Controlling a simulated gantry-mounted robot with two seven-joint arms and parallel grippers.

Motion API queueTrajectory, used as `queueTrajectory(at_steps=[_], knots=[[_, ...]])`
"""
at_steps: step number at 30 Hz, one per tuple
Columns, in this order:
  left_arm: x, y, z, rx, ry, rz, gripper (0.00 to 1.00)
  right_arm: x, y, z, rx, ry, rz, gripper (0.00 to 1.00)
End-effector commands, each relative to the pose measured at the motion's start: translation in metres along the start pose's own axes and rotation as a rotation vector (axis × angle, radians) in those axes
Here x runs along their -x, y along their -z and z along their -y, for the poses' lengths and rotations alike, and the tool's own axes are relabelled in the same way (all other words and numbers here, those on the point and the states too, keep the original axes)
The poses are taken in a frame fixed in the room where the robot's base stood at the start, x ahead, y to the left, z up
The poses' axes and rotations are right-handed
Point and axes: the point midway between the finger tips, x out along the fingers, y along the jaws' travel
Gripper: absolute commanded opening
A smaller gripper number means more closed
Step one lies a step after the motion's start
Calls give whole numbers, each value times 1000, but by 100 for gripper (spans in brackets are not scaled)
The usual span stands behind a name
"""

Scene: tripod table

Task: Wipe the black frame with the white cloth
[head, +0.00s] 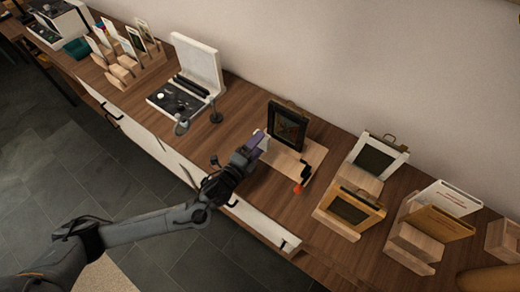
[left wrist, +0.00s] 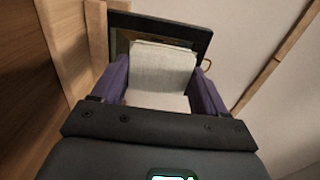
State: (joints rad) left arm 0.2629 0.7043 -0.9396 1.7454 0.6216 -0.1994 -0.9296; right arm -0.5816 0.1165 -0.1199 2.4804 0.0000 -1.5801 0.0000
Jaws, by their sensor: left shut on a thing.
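The black frame (head: 288,125) stands upright, leaning back slightly, on a light wooden board (head: 310,157) near the wall. My left gripper (head: 258,142) reaches in from the left, just beside the frame's left side. It is shut on the white cloth (left wrist: 162,70), which shows between the purple fingers in the left wrist view. There the cloth covers much of the black frame (left wrist: 190,32) behind it. I cannot tell whether the cloth touches the frame. My right gripper is not in view.
A white frame (head: 378,156) and a wooden frame (head: 352,210) stand to the right. A white open case (head: 195,75) and card holders (head: 125,58) stand to the left. Bare tabletop (head: 240,112) lies between case and frame.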

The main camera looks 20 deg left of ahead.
Motion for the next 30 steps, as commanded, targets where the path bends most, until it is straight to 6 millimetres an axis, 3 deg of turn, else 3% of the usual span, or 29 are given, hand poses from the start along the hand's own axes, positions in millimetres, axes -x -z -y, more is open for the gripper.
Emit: queueTrajectory(at_steps=[16,30], knots=[[-45,0,-2,-1,1,0,49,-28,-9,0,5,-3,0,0],[-54,0,0,-1,0,0,49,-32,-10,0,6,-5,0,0]])
